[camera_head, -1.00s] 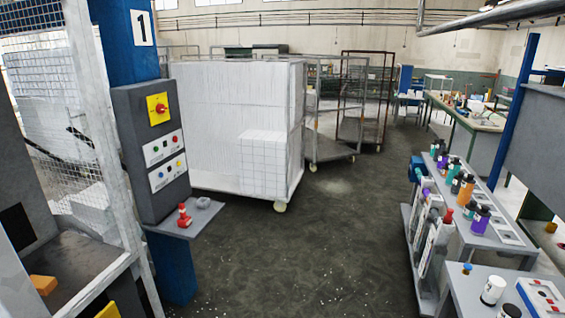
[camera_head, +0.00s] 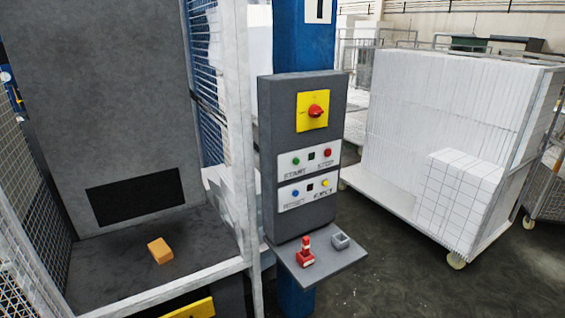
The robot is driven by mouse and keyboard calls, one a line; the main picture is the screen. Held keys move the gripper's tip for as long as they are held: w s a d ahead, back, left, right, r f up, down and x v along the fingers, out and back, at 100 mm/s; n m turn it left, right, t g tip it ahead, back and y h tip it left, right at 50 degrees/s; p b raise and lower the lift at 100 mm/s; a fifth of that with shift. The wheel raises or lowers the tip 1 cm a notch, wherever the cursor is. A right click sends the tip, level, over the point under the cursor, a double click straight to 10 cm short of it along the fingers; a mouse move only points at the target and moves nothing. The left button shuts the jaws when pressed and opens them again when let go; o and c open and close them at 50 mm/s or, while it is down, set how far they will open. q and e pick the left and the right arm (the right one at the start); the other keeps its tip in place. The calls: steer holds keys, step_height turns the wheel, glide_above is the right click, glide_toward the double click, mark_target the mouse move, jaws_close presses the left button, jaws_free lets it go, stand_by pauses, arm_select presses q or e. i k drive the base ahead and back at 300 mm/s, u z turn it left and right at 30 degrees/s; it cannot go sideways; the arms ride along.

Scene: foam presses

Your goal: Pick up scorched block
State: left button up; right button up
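A small orange-brown block (camera_head: 160,251) lies on the dark grey floor of the press bay (camera_head: 105,275), left of centre in the head view. It sits in front of a black rectangular opening (camera_head: 135,196) in the bay's back wall. No other block shows in the bay; I cannot tell scorch marks on this one at this size. Neither of my grippers is in view.
A grey control box (camera_head: 290,160) with a red knob and buttons stands right of the bay. Below it, a shelf (camera_head: 325,270) holds a red-and-white object (camera_head: 305,253) and a small grey cup (camera_head: 340,240). A cart of white blocks (camera_head: 430,130) stands right. Mesh walls flank the bay.

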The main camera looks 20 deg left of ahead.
mark_target(160, 250)
steer(key=u, duration=1.1)
steer(key=i, duration=1.4)
steer(key=u, duration=1)
